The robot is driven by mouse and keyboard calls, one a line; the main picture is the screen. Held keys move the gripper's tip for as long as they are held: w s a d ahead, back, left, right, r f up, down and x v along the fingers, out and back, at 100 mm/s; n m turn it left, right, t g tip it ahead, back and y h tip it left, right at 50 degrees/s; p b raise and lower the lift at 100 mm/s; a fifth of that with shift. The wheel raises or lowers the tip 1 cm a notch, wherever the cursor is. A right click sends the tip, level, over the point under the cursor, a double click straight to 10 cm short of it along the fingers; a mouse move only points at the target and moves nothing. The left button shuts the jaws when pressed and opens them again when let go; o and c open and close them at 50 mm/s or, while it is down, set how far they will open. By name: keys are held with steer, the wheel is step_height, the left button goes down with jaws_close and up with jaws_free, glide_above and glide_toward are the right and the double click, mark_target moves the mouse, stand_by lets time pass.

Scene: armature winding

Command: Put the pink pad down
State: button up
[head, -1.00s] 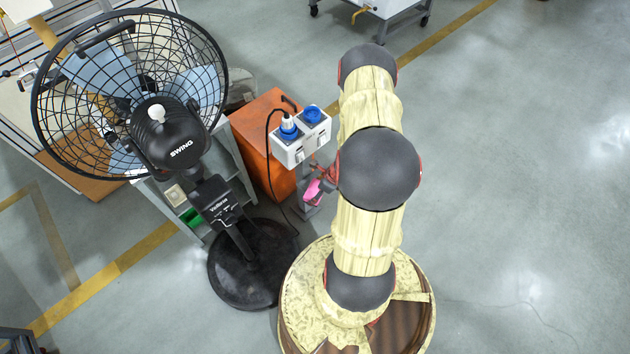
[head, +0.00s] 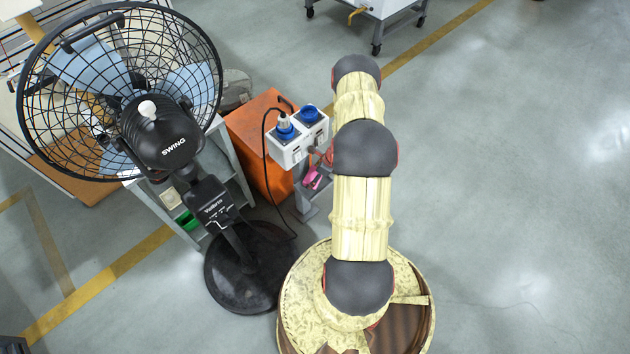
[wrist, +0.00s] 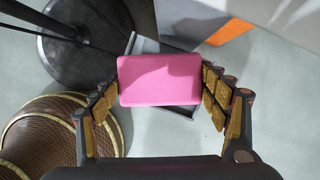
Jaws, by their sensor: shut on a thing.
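The pink pad (wrist: 160,80) is a flat rectangle with rounded corners. It sits between the fingers of my gripper (wrist: 160,95) in the wrist view, with a golden ribbed finger against each short side. A grey metal surface with a dark edge shows below and behind the pad; I cannot tell whether they touch. In the head view the pink pad (head: 314,178) shows small beside my arm, below the white socket box. My gripper is mostly hidden behind my arm there.
A black standing fan (head: 170,140) with a round black base (head: 240,275) stands at the left. An orange cabinet (head: 255,135) and a white box with blue sockets (head: 297,138) stand close to the pad. The floor at the right is clear.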

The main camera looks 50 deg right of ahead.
steer(key=shift+w+d+f, duration=0.15)
steer(key=shift+d+f, duration=0.05)
steer(key=shift+f, duration=0.2)
steer(key=shift+f+b, duration=0.8)
steer(key=shift+f, duration=0.65)
steer(key=shift+f, duration=0.15)
steer(key=o, duration=1.1)
steer(key=shift+d+r, duration=0.1)
steer(key=shift+r, duration=0.35)
steer(key=p+v, duration=0.3)
steer(key=v, duration=0.8)
steer(key=shift+r+p, duration=0.15)
steer(key=shift+p, duration=0.15)
